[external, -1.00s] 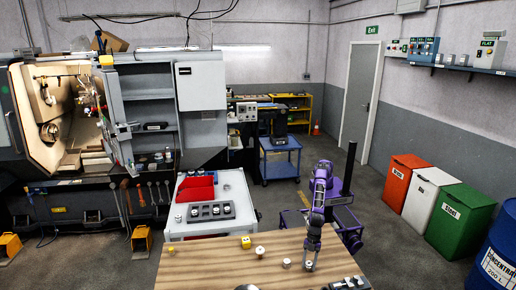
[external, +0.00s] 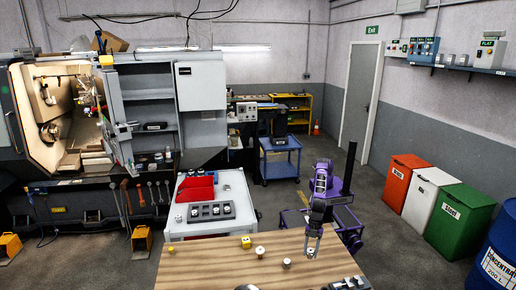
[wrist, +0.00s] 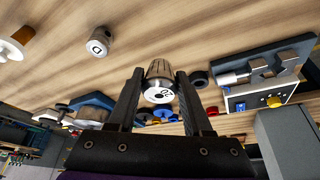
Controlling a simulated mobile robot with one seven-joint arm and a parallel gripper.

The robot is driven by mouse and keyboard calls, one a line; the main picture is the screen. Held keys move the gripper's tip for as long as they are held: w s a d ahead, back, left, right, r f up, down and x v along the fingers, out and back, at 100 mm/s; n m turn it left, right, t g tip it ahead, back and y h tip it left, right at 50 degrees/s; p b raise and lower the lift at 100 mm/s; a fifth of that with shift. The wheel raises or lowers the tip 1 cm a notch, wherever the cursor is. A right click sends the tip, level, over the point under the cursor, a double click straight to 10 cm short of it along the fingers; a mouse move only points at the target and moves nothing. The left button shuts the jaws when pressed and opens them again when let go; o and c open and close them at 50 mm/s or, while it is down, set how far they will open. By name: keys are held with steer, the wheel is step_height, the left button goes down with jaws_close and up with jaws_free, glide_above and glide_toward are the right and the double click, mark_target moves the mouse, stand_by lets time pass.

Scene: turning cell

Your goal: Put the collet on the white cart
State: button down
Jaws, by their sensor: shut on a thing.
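The collet (wrist: 160,82) is a silver slotted cylinder with a marked pale end face. In the wrist view it sits between the two dark fingers of my gripper (wrist: 156,92), which are shut on it. In the external view my gripper (external: 312,249) points down over the right part of the wooden table, with the collet (external: 311,253) small at its tips, seemingly just above the top. The white cart (external: 238,186) stands behind the table, to the left of my arm. It carries a red bin (external: 195,188) and a dark tray (external: 222,214) with several small parts.
A blue cart (external: 280,168) stands farther back. Some cart top beside the bin is bare.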

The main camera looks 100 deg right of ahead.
steer(key=shift+r, duration=0.7)
steer(key=shift+w+d, duration=0.1)
steer(key=shift+w, duration=0.05)
steer(key=w+d+m+t, duration=0.1)
steer(key=w+d+m, duration=0.2)
steer(key=w+d, duration=1.2)
step_height(320, 180, up, 2)
steer(key=m+t+h+b, duration=0.15)
steer(key=m+h, duration=0.25)
steer(key=m, duration=0.4)
glide_above(230, 199)
steer(key=s, duration=0.1)
steer(key=shift+m+g, duration=0.25)
steer(key=shift+m, duration=0.05)
steer(key=f+b, duration=0.1)
steer(key=f, duration=0.3)
steer(key=shift+s+f, duration=0.15)
steer(key=shift+s, duration=0.05)
steer(key=shift+f, duration=2.7)
steer(key=shift+f, duration=0.1)
